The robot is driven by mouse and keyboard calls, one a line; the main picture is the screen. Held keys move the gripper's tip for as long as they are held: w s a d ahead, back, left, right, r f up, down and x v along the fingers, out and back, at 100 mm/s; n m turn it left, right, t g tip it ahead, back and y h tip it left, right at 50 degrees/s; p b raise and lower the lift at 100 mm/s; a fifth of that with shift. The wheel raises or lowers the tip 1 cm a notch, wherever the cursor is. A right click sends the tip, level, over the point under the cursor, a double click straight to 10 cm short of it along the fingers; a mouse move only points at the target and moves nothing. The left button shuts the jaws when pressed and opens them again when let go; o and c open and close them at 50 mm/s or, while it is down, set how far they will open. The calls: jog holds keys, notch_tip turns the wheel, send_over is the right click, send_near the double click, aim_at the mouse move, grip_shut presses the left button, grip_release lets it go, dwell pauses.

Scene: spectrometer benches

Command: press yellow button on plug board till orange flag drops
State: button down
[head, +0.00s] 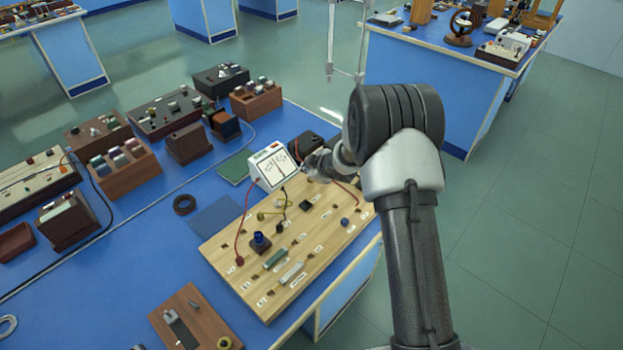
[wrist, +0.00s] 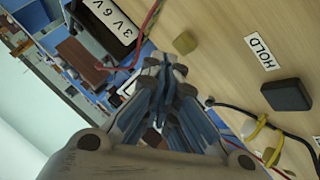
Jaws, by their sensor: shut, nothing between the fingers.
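The pale wooden plug board (head: 335,238) lies on the blue bench, and its surface also fills the upper right of the wrist view (wrist: 225,70). A small dull-yellow block (wrist: 185,42), which looks like the yellow button, sits on the board just beyond my fingertips (wrist: 172,72). I see a gap between them in the picture but cannot tell whether they touch. In the head view my gripper (head: 317,168) is over the board's far edge and hides that spot. My gripper is shut and empty. I cannot make out an orange flag for certain.
A black block (wrist: 287,95) sits by a HOLD label (wrist: 262,52). Yellow and black leads (wrist: 262,130) run close to my gripper. A white meter (head: 272,167) with a small orange-red mark stands at the board's far edge. Red leads cross the board's left side.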

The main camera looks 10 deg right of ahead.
jog(key=shift+f, duration=0.1)
dwell(0.7)
jog(key=shift+f, duration=0.3)
jog(key=shift+f+b, duration=0.5)
jog(key=shift+b, duration=0.1)
dwell(0.5)
jog(key=shift+r, duration=0.15)
jog(key=shift+r+p, duration=0.75)
jog(key=shift+p, duration=0.15)
notch_tip(320, 180, up, 5)
jog(key=p, duration=0.5)
jog(key=shift+r, duration=0.1)
